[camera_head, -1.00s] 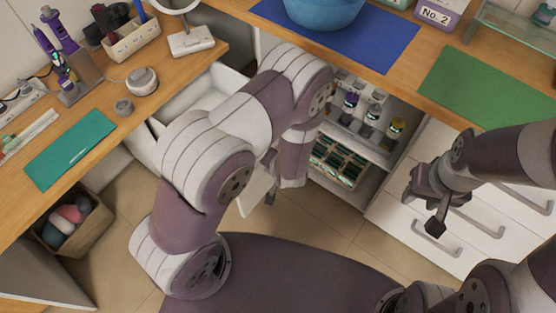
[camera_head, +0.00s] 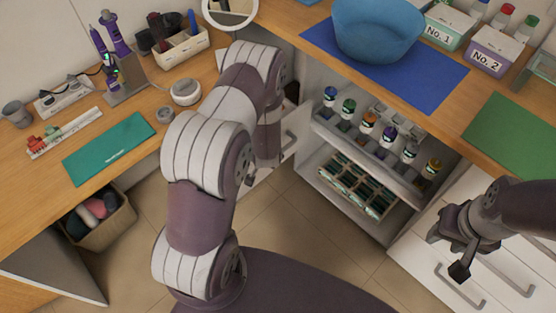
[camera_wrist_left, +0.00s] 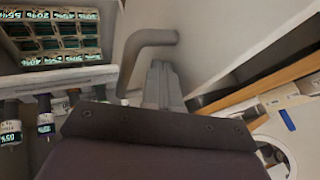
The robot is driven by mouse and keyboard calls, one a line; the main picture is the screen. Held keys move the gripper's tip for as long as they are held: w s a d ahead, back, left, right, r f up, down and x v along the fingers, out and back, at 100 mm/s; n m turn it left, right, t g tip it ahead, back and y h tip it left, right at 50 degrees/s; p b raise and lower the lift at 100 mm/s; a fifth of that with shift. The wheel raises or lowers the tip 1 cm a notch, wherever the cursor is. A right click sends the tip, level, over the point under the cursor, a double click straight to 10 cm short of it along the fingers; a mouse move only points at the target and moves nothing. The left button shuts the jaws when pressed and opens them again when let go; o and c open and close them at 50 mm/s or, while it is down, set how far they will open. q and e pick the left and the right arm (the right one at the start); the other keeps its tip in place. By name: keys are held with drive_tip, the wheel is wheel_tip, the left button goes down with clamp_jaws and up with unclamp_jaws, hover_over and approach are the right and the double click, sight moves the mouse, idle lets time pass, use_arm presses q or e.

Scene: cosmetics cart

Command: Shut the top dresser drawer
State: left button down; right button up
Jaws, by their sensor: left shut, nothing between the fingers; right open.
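My right gripper (camera_head: 455,245) is open and empty in front of white drawers at the right.
A blue bowl (camera_head: 375,28) sits on a blue mat (camera_head: 430,85). A bin (camera_head: 108,228) stands under the left desk. Tiled floor (camera_head: 310,225) shows between the cabinets.

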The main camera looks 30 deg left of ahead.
use_arm(q)
drive_tip(key=w+a+b, duration=0.1)
drive_tip(key=w+a, duration=0.1)
drive_tip(key=a, duration=0.5)
drive_tip(key=w+a+b, duration=0.2)
drive_tip(key=w+a, duration=0.1)
drive_tip(key=a, duration=0.5)
drive_tip(key=shift+w, duration=0.3)
drive_tip(key=shift+a, duration=0.1)
